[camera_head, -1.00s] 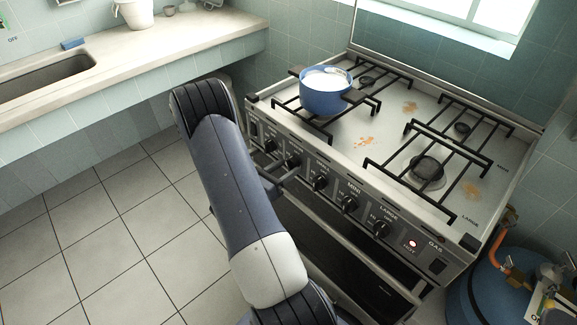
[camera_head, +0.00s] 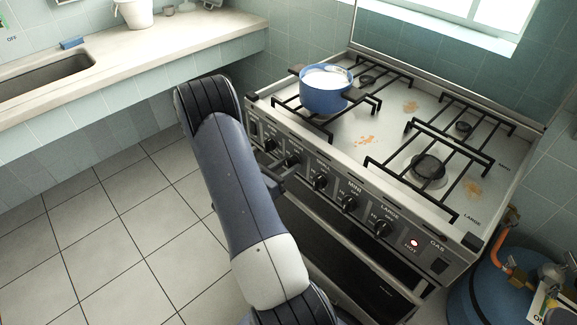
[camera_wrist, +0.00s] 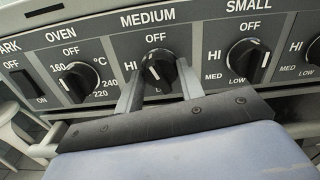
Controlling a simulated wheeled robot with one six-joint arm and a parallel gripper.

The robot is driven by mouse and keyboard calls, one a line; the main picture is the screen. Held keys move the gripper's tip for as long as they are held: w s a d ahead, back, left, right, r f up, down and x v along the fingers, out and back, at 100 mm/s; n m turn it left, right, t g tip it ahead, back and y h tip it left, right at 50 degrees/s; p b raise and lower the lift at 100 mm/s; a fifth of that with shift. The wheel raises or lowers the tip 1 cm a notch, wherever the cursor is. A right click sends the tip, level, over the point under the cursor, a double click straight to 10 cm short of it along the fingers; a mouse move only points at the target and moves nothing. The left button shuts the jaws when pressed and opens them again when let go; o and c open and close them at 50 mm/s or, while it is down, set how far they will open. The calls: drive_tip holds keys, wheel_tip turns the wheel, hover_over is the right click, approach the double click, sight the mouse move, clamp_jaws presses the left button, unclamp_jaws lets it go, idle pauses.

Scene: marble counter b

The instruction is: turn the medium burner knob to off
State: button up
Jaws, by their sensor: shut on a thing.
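The medium burner knob (camera_wrist: 157,72) is black and round with a white mark, under the words MEDIUM and OFF in the wrist view. Its white mark shows on the lower left of its face, away from OFF. My gripper (camera_wrist: 160,68) is shut on this knob, one finger at its left and one at its right. The LOW label under it is mostly hidden. In the head view the medium knob (camera_head: 292,160) is small on the stove's front panel, and my arm partly hides the gripper.
The oven knob (camera_wrist: 75,80) and small burner knob (camera_wrist: 247,60) sit close on either side. A blue gas cylinder (camera_head: 488,290) stands at right.

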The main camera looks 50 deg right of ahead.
drive_tip(key=m+b, duration=0.3)
drive_tip(key=shift+f, duration=0.25)
drive_tip(key=shift+r+m+b, duration=0.25)
drive_tip(key=shift+m+b, duration=0.35)
drive_tip(key=o, duration=0.8)
drive_tip(key=shift+c, duration=0.2)
drive_tip(key=shift+r+n+p, duration=0.15)
drive_tip(key=shift+n+p, duration=0.45)
drive_tip(key=shift+p, duration=0.15)
drive_tip(key=shift+n, duration=0.7)
